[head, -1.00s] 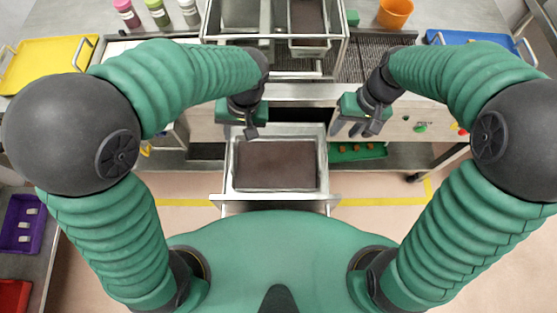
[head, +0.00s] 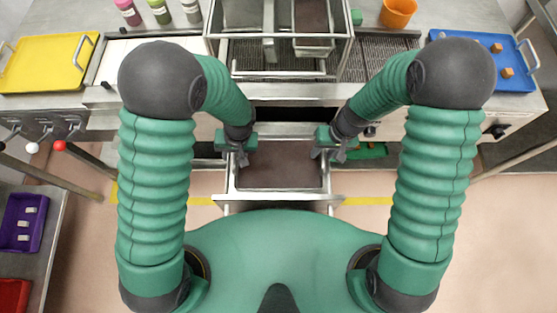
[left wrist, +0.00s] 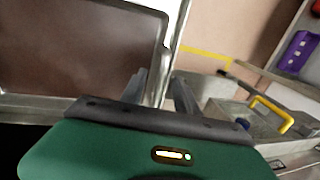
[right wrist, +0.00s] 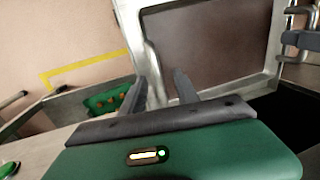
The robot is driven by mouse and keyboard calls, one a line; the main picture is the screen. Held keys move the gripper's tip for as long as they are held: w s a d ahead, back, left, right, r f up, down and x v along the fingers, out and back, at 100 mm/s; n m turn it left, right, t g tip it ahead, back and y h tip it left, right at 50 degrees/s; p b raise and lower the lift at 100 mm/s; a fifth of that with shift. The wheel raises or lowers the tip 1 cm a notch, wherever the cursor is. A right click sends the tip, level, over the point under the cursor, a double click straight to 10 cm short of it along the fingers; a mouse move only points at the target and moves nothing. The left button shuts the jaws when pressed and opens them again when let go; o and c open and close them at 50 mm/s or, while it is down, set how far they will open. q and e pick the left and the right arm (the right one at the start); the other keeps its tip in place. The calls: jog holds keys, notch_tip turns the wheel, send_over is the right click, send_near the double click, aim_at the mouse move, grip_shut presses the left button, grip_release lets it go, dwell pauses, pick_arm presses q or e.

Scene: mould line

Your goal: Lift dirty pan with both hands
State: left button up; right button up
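The dirty pan (head: 280,165) is a metal pan with a brown, soiled inside, sitting level in a pulled-out drawer below the machine. Its brown floor and pale rim also show in the left wrist view (left wrist: 80,45) and the right wrist view (right wrist: 215,40). My left gripper (head: 241,160) is at the pan's left side; its fingers (left wrist: 160,80) are apart, with the rim between them. My right gripper (head: 325,155) is at the right side; its fingers (right wrist: 160,82) are also apart, with the rim between them. Whether either finger touches the rim cannot be told.
A metal frame (head: 350,60) holding another brown pan (head: 312,18) stands on the counter. A yellow tray (head: 45,65) is left, a blue tray (head: 480,75) right. A green tray (head: 368,152) lies just right of the drawer. A purple bin (head: 22,222) stands at far left.

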pick_arm(q)
jog(key=shift+a+f, duration=0.15)
jog(key=shift+f, duration=0.35)
pick_arm(e)
jog(key=shift+a+f, duration=0.2)
jog(key=shift+f, duration=0.3)
jog(key=shift+d, duration=0.1)
pick_arm(q)
jog(key=c, duration=0.3)
pick_arm(e)
jog(key=shift+d, duration=0.1)
jog(key=c, duration=0.3)
pick_arm(q)
grip_shut()
pick_arm(e)
grip_shut()
